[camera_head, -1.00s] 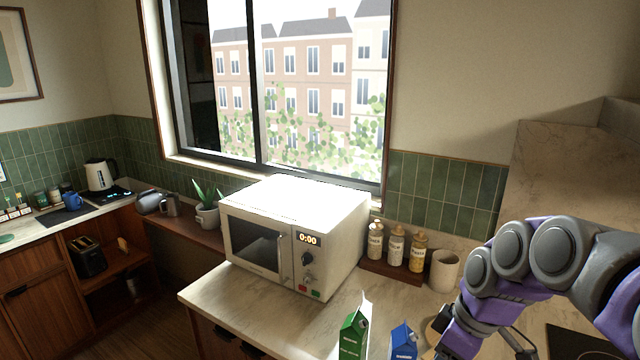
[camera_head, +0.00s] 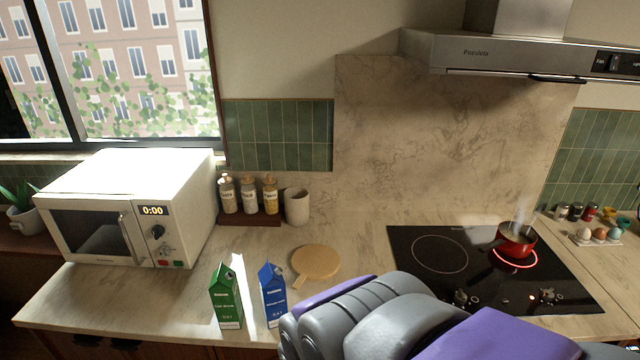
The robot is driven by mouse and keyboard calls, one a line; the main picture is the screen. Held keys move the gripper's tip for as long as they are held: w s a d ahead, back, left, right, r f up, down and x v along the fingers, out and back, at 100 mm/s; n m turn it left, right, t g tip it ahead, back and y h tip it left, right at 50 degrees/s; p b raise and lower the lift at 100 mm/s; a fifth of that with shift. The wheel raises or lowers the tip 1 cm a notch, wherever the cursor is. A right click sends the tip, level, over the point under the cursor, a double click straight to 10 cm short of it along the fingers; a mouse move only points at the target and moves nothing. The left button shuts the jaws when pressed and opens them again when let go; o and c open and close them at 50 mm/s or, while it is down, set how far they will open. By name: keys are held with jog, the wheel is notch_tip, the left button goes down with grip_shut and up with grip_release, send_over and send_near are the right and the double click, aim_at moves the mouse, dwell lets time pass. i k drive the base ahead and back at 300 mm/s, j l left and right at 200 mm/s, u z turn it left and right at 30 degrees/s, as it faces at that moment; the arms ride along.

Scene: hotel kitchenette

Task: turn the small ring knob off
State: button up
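The black cooktop (camera_head: 400,290) is on the right part of the counter. Its small ring (camera_head: 516,260) glows red under a red pot (camera_head: 515,238) that gives off steam. The larger ring (camera_head: 440,253) on the left is dark. Two knob areas show along the front: a left knob (camera_head: 460,298) and a right knob (camera_head: 547,296). They are small in the view, and I cannot read which ring each serves. My arm covers the bottom middle, in front of the cooktop. My gripper is not visible.
Milk cartons, green (camera_head: 226,295) and blue (camera_head: 272,293), and a round wooden board (camera_head: 316,262) sit left of the cooktop. A microwave (camera_head: 130,205) is farther left. A range hood (camera_head: 510,55) hangs above. Eggs (camera_head: 598,234) and jars stand at the right.

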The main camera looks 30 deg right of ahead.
aim_at(548, 295)
jog(key=z, duration=2.05)
